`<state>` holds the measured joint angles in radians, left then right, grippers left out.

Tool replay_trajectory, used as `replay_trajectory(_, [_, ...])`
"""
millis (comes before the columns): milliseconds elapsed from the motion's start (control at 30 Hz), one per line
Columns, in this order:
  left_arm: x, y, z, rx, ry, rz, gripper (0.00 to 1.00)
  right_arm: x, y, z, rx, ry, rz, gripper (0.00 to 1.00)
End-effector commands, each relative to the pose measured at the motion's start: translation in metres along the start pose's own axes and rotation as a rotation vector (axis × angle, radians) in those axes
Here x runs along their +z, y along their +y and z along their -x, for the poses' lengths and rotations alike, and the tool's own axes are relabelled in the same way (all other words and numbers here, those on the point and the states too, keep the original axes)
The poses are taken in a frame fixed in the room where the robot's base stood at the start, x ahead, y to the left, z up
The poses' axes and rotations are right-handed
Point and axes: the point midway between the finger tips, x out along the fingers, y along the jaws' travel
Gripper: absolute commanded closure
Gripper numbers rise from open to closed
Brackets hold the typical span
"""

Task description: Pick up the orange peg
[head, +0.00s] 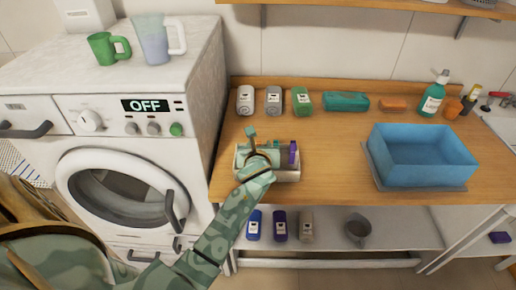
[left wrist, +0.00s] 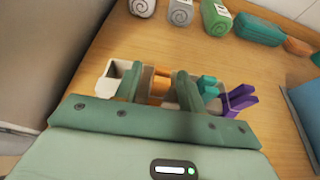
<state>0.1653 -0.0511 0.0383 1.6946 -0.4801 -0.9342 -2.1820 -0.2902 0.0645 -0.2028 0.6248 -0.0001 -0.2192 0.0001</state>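The orange peg (left wrist: 160,86) shows in the left wrist view, standing in a small white holder (left wrist: 114,72) between my left gripper's two green fingers. My left gripper (left wrist: 158,88) is open, with its fingers spread to either side of the peg and visible gaps beside it. In the head view my left gripper (head: 262,148) is over the white holder (head: 288,176) and mostly hides the orange peg. A teal peg (left wrist: 207,84) and a purple peg (left wrist: 238,99) are to the right of the fingers. My right gripper is not in view.
The holder is near the wooden counter's front left edge. A blue bin (head: 425,160) is to the right, with bare wood between. Several bottles and a teal pouch (head: 345,101) line the back. A washing machine (head: 140,130) is on the left.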

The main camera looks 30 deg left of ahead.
Motion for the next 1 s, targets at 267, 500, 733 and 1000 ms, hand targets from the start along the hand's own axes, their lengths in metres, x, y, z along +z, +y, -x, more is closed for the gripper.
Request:
replay_trajectory(267, [0.001,0.000,0.000,0.000,0.000,0.000,1.00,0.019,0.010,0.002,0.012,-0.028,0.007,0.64])
replay_trajectory(500, [0.000,0.000,0.000,0.000,0.001,0.000,1.00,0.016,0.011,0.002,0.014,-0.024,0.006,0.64])
replay_trajectory(733, [0.033,0.001,0.013,0.000,-0.005,0.001,1.00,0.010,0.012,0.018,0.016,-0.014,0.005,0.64])
replay_trajectory(1000, [0.082,0.001,0.035,-0.003,-0.004,-0.001,1.00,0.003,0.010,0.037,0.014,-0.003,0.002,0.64])
